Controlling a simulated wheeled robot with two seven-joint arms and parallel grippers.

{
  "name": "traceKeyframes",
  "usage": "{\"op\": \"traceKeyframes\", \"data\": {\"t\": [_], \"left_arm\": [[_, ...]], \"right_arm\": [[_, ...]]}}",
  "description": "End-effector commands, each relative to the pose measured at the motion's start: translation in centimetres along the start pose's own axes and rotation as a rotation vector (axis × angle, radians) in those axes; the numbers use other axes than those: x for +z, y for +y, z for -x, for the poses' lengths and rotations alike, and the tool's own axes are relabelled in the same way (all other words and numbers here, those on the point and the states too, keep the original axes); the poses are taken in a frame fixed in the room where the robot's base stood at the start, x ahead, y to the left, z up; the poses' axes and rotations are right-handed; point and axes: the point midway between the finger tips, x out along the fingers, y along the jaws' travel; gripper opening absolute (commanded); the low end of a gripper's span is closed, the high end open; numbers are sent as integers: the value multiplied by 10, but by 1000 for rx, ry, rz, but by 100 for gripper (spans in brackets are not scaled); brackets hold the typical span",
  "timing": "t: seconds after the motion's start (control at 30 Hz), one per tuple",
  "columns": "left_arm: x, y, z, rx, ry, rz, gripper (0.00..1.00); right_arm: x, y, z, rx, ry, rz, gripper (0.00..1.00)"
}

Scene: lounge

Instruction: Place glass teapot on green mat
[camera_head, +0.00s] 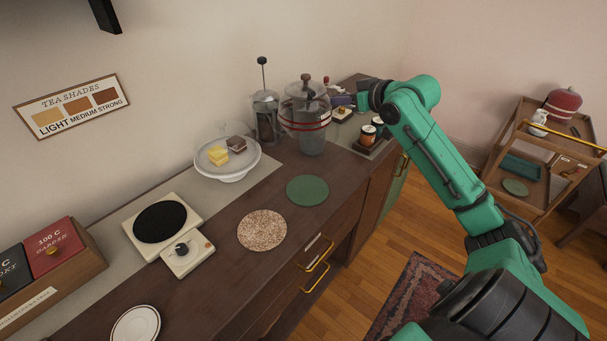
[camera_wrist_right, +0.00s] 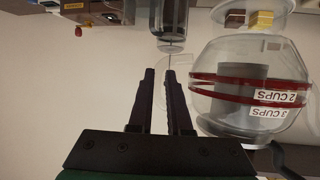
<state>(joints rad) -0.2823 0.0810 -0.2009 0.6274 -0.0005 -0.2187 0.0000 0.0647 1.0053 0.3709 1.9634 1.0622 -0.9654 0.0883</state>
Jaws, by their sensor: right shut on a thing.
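The glass teapot (camera_head: 304,104) has red bands and a brown lid knob. It is at the back of the dark counter, behind the green mat (camera_head: 307,190), and apart from it in the picture. I cannot tell whether its base touches the counter. My right gripper (camera_head: 350,97) is at the teapot's right side, its fingertips partly hidden. In the right wrist view, the teapot (camera_wrist_right: 248,85) appears upside down with cup markings, and my nearly closed fingers (camera_wrist_right: 160,72) are at its clear handle. The round green mat is bare. My left gripper is out of view.
A French press (camera_head: 265,117) stands left of the teapot. A cake stand (camera_head: 227,166) holds small cakes. A speckled round mat (camera_head: 262,230) lies near the green mat. Jars on a small tray (camera_head: 372,146) stand right of the teapot.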

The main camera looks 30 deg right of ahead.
Motion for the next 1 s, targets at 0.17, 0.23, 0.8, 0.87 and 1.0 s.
{"op": "traceKeyframes", "data": {"t": [0.17, 0.23, 0.8, 0.87, 1.0], "left_arm": [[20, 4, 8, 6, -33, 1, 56], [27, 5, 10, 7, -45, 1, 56], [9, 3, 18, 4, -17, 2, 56], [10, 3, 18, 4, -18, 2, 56], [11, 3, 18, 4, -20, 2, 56]], "right_arm": [[47, 0, -18, -2, -4, -10, 0], [67, 1, -27, -2, -4, -9, 0], [175, 4, -72, 1, 2, -5, 0], [177, 4, -73, 2, 3, -4, 0], [177, 4, -73, 1, 2, -3, 0]]}}
